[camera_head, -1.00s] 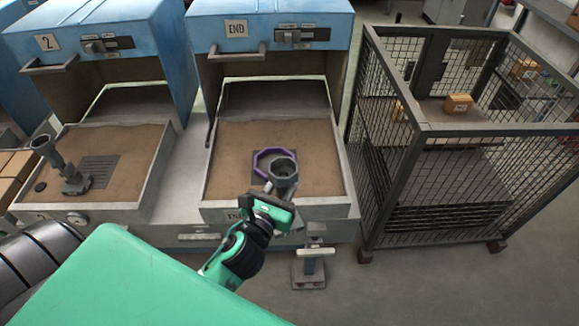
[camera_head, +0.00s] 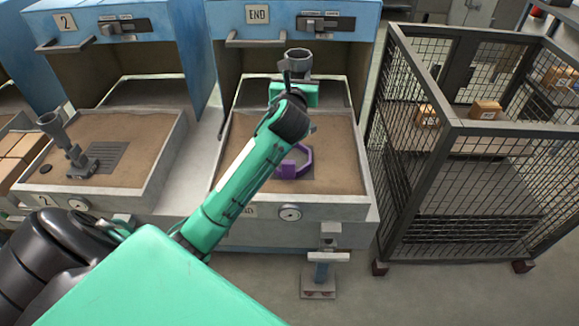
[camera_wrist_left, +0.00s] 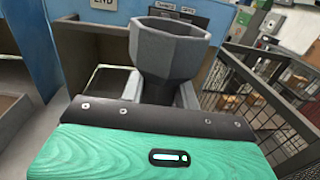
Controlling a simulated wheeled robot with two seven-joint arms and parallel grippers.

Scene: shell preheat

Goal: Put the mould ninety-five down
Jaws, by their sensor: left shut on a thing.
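The mould (camera_head: 299,63) is a grey faceted cup, held up over the back of the station marked END. My left gripper (camera_head: 297,82) is shut on it from below and in front. In the left wrist view the mould (camera_wrist_left: 168,48) stands upright, its wide rim up, between the two grey fingers (camera_wrist_left: 160,92). Its lower end is hidden behind the gripper body. A purple octagonal ring (camera_head: 304,163) lies in the END tray (camera_head: 347,206), partly covered by my left arm. No number is readable on the mould. My right gripper is not in view.
A similar grey funnel-shaped piece (camera_head: 66,140) stands in the tray of station 2, beside a dark grate (camera_head: 98,157). A blue housing (camera_head: 350,10) rises behind the mould. A wire cage (camera_head: 453,130) with boxes stands to the right. Sand right of the ring is clear.

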